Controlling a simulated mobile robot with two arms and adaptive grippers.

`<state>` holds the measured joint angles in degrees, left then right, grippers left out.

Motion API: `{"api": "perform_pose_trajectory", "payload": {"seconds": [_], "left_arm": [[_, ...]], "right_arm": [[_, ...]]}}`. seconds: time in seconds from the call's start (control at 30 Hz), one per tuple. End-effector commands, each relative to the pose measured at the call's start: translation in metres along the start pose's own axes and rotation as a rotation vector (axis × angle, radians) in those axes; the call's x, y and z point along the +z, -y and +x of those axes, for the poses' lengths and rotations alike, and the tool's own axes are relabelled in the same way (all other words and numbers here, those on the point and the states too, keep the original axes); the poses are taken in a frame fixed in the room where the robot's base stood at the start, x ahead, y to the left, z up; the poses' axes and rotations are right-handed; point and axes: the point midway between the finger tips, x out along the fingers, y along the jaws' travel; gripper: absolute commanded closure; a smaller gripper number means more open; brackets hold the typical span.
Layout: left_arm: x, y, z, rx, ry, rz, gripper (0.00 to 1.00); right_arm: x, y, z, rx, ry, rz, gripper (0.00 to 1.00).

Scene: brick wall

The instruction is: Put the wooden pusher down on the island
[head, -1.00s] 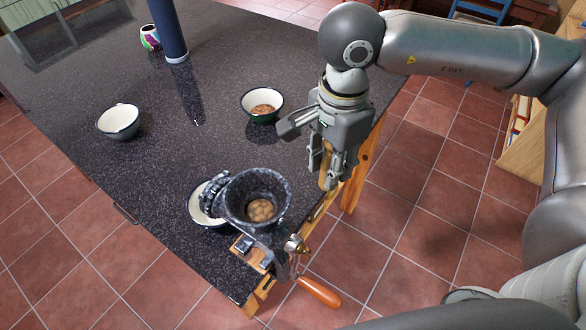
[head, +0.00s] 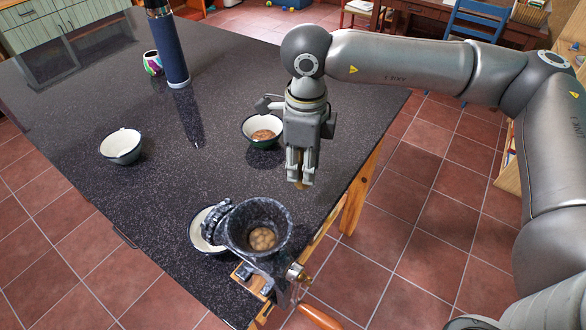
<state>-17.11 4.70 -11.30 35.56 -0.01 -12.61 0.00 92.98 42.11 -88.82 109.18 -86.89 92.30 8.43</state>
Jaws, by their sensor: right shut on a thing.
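My right gripper (head: 301,183) is over the right part of the dark speckled island (head: 70,110), pointing down. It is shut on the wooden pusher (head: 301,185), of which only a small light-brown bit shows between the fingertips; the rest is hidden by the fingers. I cannot tell whether the pusher touches the top. My left gripper is not in view.
A dark grinder (head: 262,213) with round brown pieces inside is clamped at the near corner, its orange-brown handle (head: 318,316) below. A white bowl (head: 200,230) sits beside it. Another bowl (head: 262,130) with brown contents is behind my gripper. An empty bowl (head: 121,146) and a blue bottle (head: 170,50) stand left.

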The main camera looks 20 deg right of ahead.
Motion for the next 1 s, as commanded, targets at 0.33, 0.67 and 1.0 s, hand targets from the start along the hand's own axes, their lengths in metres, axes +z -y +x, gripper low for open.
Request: {"api": "perform_pose_trajectory", "payload": {"seconds": [0.33, 0.67, 1.0], "left_arm": [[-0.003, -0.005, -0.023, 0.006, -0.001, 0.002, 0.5], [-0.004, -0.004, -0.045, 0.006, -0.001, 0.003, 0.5], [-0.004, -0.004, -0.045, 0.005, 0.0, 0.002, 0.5]], "right_arm": [[0.027, 0.036, 0.05, 0.001, -0.001, -0.001, 0.97], [0.031, 0.042, 0.083, 0.001, -0.003, -0.002, 0.97], [0.031, 0.042, 0.092, 0.0, 0.0, -0.002, 0.97]]}}
